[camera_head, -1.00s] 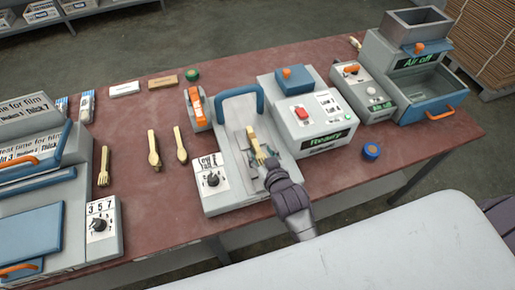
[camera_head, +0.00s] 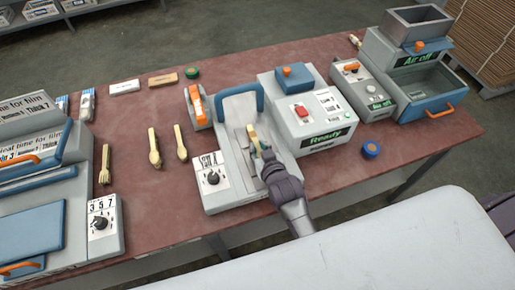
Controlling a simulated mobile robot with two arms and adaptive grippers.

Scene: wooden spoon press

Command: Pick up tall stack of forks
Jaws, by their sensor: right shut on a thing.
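A stack of light wooden forks (camera_head: 252,133) lies in the grey press with the blue handle (camera_head: 261,95), near the middle of the table. My right gripper (camera_head: 264,154) reaches in from the front and is shut on the lower end of this stack, hiding its tines. I cannot tell whether the stack is lifted off the press bed. Other wooden utensil stacks lie on the table to the left: one at the far left (camera_head: 104,163), a thicker one (camera_head: 154,147) and a slimmer one (camera_head: 180,143). My left gripper is not in view.
A grey box with a green "Ready" display (camera_head: 318,140) stands right of the press. An "Air off" machine (camera_head: 405,75) is at the far right. A sealing machine (camera_head: 40,200) fills the left. A blue roll (camera_head: 371,149) lies near the front edge. Red-brown table is clear around the left stacks.

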